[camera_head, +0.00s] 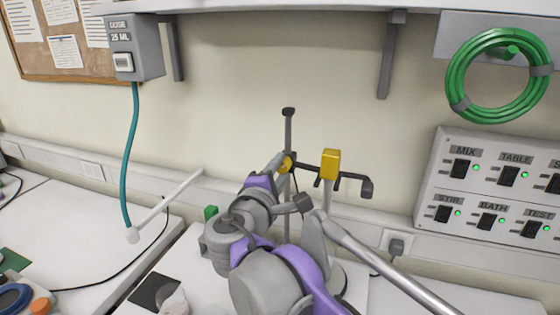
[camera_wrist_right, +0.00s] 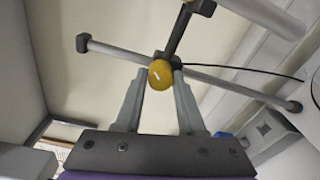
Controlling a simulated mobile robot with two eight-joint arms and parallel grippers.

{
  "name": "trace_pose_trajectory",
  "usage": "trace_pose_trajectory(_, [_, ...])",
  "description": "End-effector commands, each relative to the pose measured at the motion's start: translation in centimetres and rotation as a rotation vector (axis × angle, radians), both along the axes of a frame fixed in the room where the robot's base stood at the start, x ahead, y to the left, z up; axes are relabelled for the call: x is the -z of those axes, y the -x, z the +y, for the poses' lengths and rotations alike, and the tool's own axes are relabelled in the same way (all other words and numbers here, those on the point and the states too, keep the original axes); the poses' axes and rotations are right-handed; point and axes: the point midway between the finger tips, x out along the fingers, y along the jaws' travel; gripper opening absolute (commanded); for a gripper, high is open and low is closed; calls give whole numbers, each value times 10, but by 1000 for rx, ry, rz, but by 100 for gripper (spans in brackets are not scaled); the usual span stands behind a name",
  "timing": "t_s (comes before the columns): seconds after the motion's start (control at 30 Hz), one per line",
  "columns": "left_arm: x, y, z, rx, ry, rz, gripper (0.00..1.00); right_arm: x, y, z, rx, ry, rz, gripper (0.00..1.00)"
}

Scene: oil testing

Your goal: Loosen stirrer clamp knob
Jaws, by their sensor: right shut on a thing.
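The stirrer clamp knob (camera_wrist_right: 161,74) is a round yellow knob with a pale mark on its face. In the right wrist view it sits at the crossing of a dark rod and a grey bar. My left gripper is in neither view.
A silver tube (camera_head: 390,265) slants across the lower right. A switch panel (camera_head: 490,190) is on the right wall.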

Motion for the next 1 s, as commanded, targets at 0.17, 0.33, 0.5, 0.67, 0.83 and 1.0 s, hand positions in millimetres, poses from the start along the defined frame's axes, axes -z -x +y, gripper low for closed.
trace_pose_trajectory(0.17, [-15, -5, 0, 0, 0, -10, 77, -3, 0, 1, 0, 159, 49, 0])
trace_pose_trajectory(0.33, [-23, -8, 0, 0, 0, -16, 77, -3, 0, 1, 0, 312, 99, 0])
trace_pose_trajectory(0.5, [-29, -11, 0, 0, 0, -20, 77, -2, 0, 1, -1, 452, 146, 0])
trace_pose_trajectory(0.67, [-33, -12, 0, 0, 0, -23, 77, -1, 0, 1, 0, 561, 181, 0])
trace_pose_trajectory(0.83, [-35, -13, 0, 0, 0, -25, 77, -1, 0, 1, 0, 647, 209, 0])
trace_pose_trajectory(1.0, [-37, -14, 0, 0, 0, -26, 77, 0, 0, 1, 0, 699, 226, 0])
